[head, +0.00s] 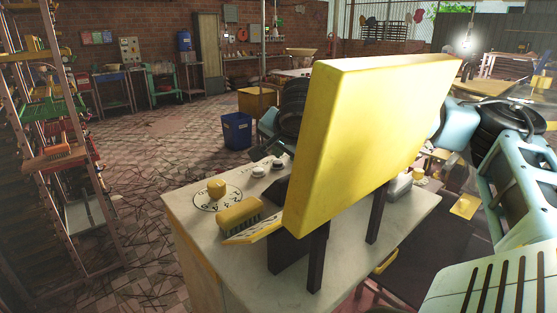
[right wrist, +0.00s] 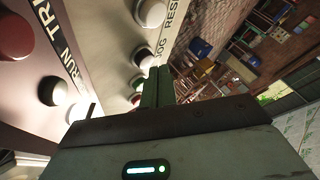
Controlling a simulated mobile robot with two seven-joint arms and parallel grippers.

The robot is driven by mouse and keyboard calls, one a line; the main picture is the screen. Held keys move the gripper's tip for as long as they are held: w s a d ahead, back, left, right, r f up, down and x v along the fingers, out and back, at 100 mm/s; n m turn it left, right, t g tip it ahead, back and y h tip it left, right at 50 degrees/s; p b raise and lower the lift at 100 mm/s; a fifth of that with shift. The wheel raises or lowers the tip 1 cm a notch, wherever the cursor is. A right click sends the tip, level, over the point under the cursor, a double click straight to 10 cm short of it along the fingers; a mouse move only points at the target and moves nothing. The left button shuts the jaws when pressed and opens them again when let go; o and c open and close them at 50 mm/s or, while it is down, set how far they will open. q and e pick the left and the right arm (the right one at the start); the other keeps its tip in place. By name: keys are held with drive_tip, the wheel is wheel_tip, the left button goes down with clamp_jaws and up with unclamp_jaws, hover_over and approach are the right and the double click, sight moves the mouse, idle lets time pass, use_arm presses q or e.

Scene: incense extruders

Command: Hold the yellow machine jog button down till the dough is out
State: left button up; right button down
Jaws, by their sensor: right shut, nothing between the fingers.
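The yellow machine's large yellow slab (head: 370,130) stands on dark legs on a pale bench top and hides what lies behind it. In the right wrist view, a control panel (right wrist: 105,45) carries RUN and JOG lettering and several round buttons. I see no dough and no left gripper.
The bench top (head: 185,205) bears a yellow knob (head: 216,187) on a dial and a yellow brush (head: 239,213). A blue bin (head: 237,131) stands on the tiled floor. A cluttered rack (head: 55,150) stands at the left. Open floor (head: 130,190) lies between rack and bench.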

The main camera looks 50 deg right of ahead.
sight(279, 164)
use_arm(q)
drive_tip(key=shift+w+r, duration=0.15)
drive_tip(key=shift+r, duration=0.1)
use_arm(e)
drive_tip(key=shift+r, duration=0.3)
drive_tip(key=shift+r+p, duration=1.4)
drive_tip(key=shift+r, duration=1.2)
use_arm(q)
drive_tip(key=w+r, duration=0.2)
drive_tip(key=r, duration=0.1)
drive_tip(key=shift+t, duration=0.4)
use_arm(e)
drive_tip(key=shift+f, duration=0.1)
